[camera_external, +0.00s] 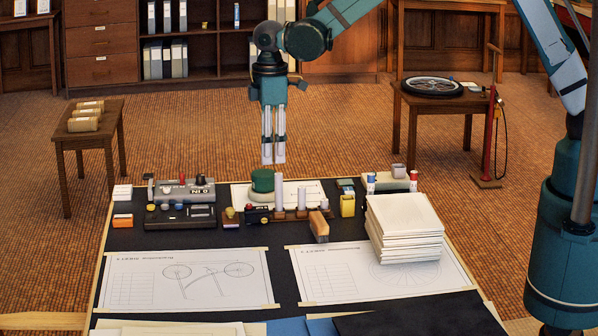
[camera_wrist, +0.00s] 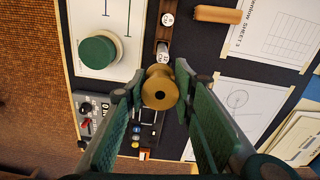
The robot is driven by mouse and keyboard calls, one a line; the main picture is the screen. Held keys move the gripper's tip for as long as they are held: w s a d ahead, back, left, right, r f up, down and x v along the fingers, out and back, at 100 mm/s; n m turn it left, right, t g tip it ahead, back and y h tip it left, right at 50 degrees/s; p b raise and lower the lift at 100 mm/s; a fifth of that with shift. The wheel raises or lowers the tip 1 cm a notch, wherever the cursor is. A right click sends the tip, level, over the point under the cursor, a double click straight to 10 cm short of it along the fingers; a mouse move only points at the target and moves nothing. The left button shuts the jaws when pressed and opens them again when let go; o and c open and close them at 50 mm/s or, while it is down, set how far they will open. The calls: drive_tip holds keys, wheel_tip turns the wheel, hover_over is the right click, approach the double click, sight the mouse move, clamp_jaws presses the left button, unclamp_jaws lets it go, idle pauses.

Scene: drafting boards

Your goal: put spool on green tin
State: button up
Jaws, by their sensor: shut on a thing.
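My gripper (camera_external: 273,161) hangs high above the far middle of the drafting board, fingers pointing down. In the wrist view a brass-coloured spool (camera_wrist: 160,90) with a centre hole sits between my two fingertips, and my gripper is shut on it. The spool is not clearly visible in the external view. The green tin (camera_external: 263,181) stands on the board's far side, below my gripper in the external picture. In the wrist view the green tin (camera_wrist: 98,51) is up and left of the spool, apart from it, with nothing on its round green top.
A rack (camera_external: 290,215) with upright white rods stands just nearer than the tin. A grey instrument box (camera_external: 183,190) is to the left. A paper stack (camera_external: 404,222) is at right, near a yellow holder (camera_external: 347,206). Drawing sheets (camera_external: 185,280) cover the front.

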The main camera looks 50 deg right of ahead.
drive_tip(key=r+m+p, duration=0.1)
drive_tip(key=m, duration=0.1)
hover_over(264, 173)
drive_tip(key=shift+a+r, duration=0.1)
drive_tip(key=shift+r, duration=0.1)
drive_tip(key=shift+f, duration=3.1)
drive_tip(key=shift+f, duration=0.1)
drive_tip(key=shift+f+b, duration=0.3)
drive_tip(key=shift+f, duration=1.5)
drive_tip(key=shift+f, duration=0.1)
drive_tip(key=o, duration=0.9)
drive_tip(key=shift+o, duration=0.4)
